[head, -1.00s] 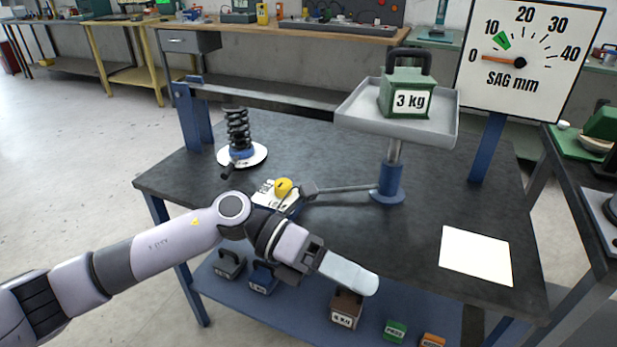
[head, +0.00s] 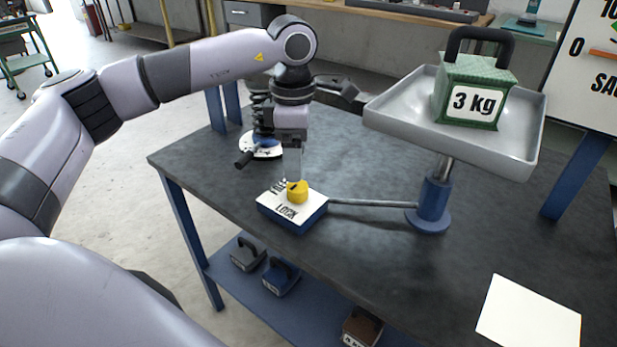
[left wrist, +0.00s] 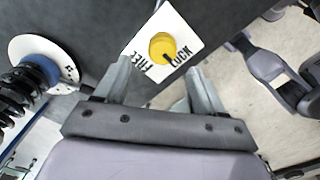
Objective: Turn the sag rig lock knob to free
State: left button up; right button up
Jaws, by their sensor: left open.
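The yellow lock knob (head: 297,191) sits on a white-topped blue lock box (head: 309,219) on the dark table. In the left wrist view the knob (left wrist: 162,46) shows a dark pointer mark toward the word LOCK on the white plate (left wrist: 186,28); the word FREE is at the other side. My left gripper (head: 300,172) points down just above the knob. In the left wrist view its two fingers (left wrist: 160,72) are spread apart, with the knob just beyond the gap between them. Nothing is held; contact with the knob cannot be told. My right gripper is out of view.
A rod links the box to the post (head: 433,205) of a grey tray (head: 395,106) bearing a green 3 kg weight (head: 472,95). A coil spring on a white disc (left wrist: 38,48) stands left of the box. A white sheet (head: 528,318) lies front right.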

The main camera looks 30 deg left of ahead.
aim_at(296, 185)
pick_arm(q)
notch_tip(296, 185, down, 7)
jog(key=shift+s+r, duration=0.1)
jog(key=shift+s, duration=0.05)
jog(key=c, duration=1)
